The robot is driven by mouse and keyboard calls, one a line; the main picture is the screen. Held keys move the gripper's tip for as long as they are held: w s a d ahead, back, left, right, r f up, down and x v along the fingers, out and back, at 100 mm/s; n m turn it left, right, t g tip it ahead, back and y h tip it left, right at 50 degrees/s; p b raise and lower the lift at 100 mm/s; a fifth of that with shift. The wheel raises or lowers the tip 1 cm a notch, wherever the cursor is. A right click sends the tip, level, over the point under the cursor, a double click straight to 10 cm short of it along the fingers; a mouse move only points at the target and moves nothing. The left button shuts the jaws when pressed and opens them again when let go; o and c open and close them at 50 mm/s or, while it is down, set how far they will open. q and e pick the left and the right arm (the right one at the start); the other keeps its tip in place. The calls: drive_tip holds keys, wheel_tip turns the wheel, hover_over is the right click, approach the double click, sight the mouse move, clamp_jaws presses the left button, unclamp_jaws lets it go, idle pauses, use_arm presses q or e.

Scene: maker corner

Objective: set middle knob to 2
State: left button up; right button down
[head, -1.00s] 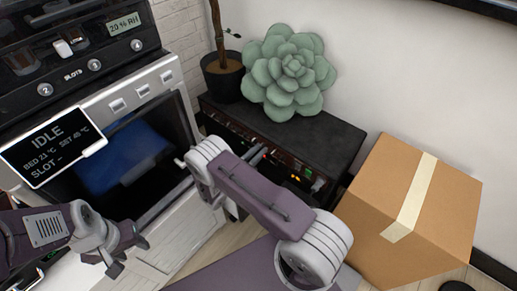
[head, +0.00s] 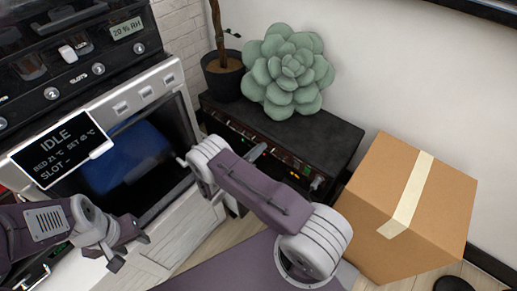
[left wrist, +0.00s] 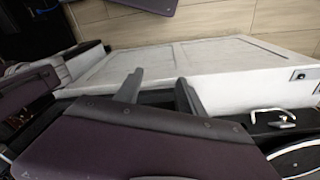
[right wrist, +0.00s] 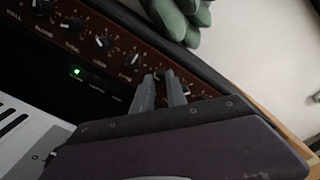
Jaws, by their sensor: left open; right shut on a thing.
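A black unit (head: 335,138) with a brown-red front panel and a row of small dark knobs stands below the succulent. In the right wrist view the panel (right wrist: 118,58) carries several knobs with white labels too small to read surely. My right gripper (right wrist: 163,77) is shut on a knob at the right part of the row; the fingers hide most of it. I cannot tell its setting or whether it is the middle one. In the head view my right gripper (head: 257,153) is partly hidden behind my arm. My left gripper (head: 130,250) is open and empty; it also shows in the left wrist view (left wrist: 158,88).
A grey machine with a black display (head: 62,146) reading IDLE stands at the left. A succulent (head: 290,70) and a potted trunk (head: 222,75) sit on the black unit. A taped cardboard box (head: 440,205) stands at the right. A green light (right wrist: 77,71) glows on a lower unit.

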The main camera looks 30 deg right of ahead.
drive_tip(key=shift+n, duration=0.5)
drive_tip(key=c, duration=1.3)
unclamp_jaws()
drive_tip(key=shift+c, duration=0.2)
drive_tip(key=shift+a, duration=0.1)
drive_tip(key=p+v, duration=0.1)
drive_tip(key=v, duration=0.8)
drive_tip(key=shift+p, duration=0.4)
